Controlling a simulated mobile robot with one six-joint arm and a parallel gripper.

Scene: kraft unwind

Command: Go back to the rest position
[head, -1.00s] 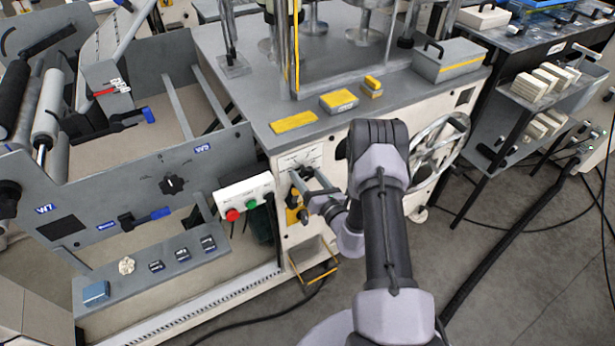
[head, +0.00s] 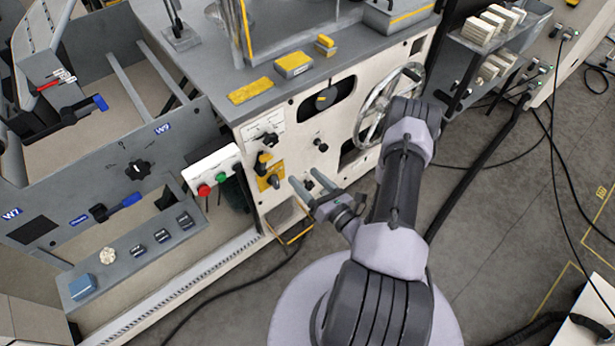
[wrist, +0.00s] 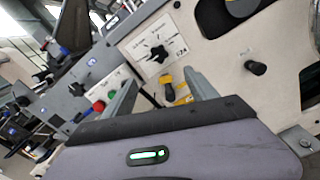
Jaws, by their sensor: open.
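My gripper (head: 304,182) is open and empty in front of the white machine cabinet. Its two fingers point toward the cabinet face, just right of a yellow-plated switch (head: 270,180). In the wrist view my gripper (wrist: 164,90) shows its two fingers spread apart with nothing between them. The yellow switch (wrist: 172,92) and a rotary selector dial (wrist: 158,53) appear beyond them. I cannot tell the exact gap between the fingertips and the cabinet.
A spoked handwheel (head: 388,105) stands out from the cabinet, close to my arm. A red and green button box (head: 212,172) is to the left. A table with white blocks (head: 497,20) stands at the upper right. Open floor (head: 500,240) lies at the right, with cables.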

